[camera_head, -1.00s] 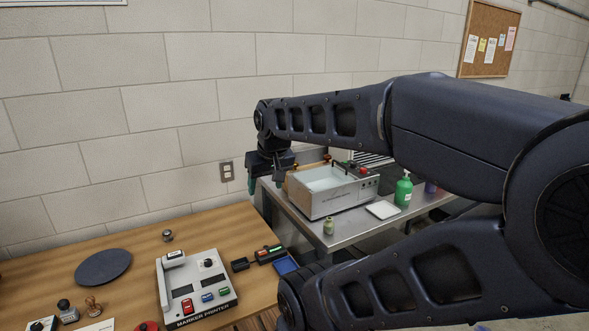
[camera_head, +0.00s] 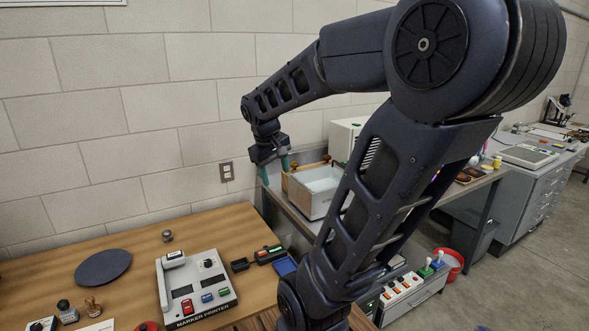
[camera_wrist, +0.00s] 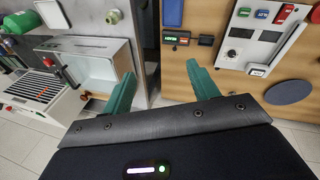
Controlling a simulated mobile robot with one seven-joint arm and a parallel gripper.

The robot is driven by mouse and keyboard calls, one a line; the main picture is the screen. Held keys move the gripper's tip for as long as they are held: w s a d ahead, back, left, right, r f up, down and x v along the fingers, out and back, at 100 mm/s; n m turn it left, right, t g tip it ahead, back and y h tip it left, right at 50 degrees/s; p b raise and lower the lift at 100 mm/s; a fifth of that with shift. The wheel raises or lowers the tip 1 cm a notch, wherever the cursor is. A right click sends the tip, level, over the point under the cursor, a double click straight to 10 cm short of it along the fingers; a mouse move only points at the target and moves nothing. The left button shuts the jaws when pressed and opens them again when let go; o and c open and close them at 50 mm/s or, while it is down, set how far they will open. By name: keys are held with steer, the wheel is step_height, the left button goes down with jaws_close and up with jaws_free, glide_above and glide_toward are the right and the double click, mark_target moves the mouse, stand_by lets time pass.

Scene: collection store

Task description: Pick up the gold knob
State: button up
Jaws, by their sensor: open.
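Two small brownish-gold knobs show at the white basin (camera_head: 318,204): one knob (camera_head: 326,159) at its back edge and another knob (camera_head: 292,167) at its back left corner, close to my gripper. I cannot tell for sure which is the gold knob. In the wrist view a small brownish knob (camera_wrist: 86,96) lies beside the basin, left of my fingers. My gripper (camera_head: 275,170) is open and empty, pointing down in front of the wall, just left of the basin. Its green fingers stand wide apart in the wrist view (camera_wrist: 161,75).
The basin stands on a metal bench. My arm hides part of the bench. A wall outlet (camera_head: 227,172) is left of my gripper.

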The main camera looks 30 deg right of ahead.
steer(key=w+d+f+n+g+h, duration=0.2)
steer(key=w+d+n+g+h, duration=0.15)
steer(key=w+d, duration=0.5)
steer(key=n+t+h, duration=0.2)
steer(key=n+h, duration=1)
glide_toward(294, 163)
steer(key=shift+g, duration=0.25)
steer(key=shift+w+d+f, duration=0.1)
steer(key=shift+w+d, duration=0.05)
steer(key=shift+d, duration=1.6)
steer(key=shift+w+d, duration=0.15)
steer(key=shift+d, duration=1.65)
steer(key=shift+w+d+f, duration=0.1)
steer(key=shift+w+d, duration=0.05)
steer(key=shift+d, duration=1.6)
steer(key=c, duration=1.1)
steer(key=shift+c, duration=0.2)
steer(key=shift+r, duration=0.15)
